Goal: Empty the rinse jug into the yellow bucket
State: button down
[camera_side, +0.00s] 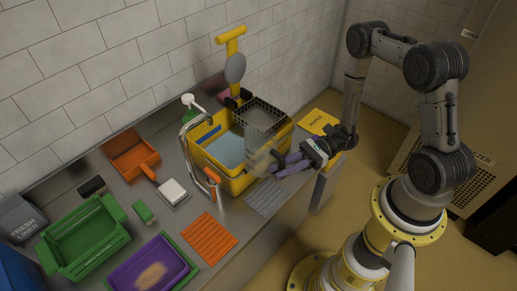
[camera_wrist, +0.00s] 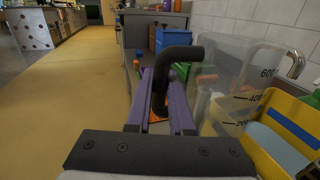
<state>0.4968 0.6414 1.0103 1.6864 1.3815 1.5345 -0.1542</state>
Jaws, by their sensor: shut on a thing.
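The rinse jug is clear, with dark volume marks and a black handle. In the side view, the jug (camera_side: 258,161) is a faint see-through shape at the front right of the yellow bucket (camera_side: 237,184). My gripper (camera_side: 279,165), with purple fingers, is shut on the handle (camera_wrist: 181,53). In the wrist view, the jug (camera_wrist: 232,85) stands right of my gripper (camera_wrist: 161,90) and looks near upright. The bucket (camera_wrist: 301,108) is just beyond it at the right edge. The bucket holds something pale blue. I cannot tell how much liquid is in the jug.
A grey mesh basket (camera_side: 264,115) sits at the bucket's back right. A curved metal tap (camera_side: 184,140) stands at its left. A grey ribbed mat (camera_side: 265,197) and an orange one (camera_side: 209,238) lie in front. A green crate (camera_side: 84,238) and purple tray (camera_side: 152,271) stand left.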

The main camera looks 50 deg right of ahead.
aim_at(276, 143)
jog(key=shift+r, duration=0.15)
jog(key=s+r, duration=0.4)
jog(key=s, duration=0.2)
jog(key=shift+a, duration=0.3)
jog(key=w+m+t+h, duration=0.1)
jog(key=w, duration=0.2)
jog(key=w+d+m+t, duration=0.1)
jog(key=w+t, duration=0.1)
jog(key=w, duration=0.2)
jog(key=w+d+m+t+h, duration=0.1)
jog(key=w+t, duration=0.1)
jog(key=w, duration=0.2)
jog(key=shift+w+m+h, duration=0.15)
jog(key=shift+m+h, duration=0.15)
jog(key=w+d+r+m+t+h, duration=0.2)
jog(key=w+d+m+t+h, duration=0.3)
jog(key=w+d+h, duration=0.1)
jog(key=shift+w+d+t, duration=0.3)
jog(key=shift+w+d, duration=0.3)
jog(key=shift+w, duration=0.55)
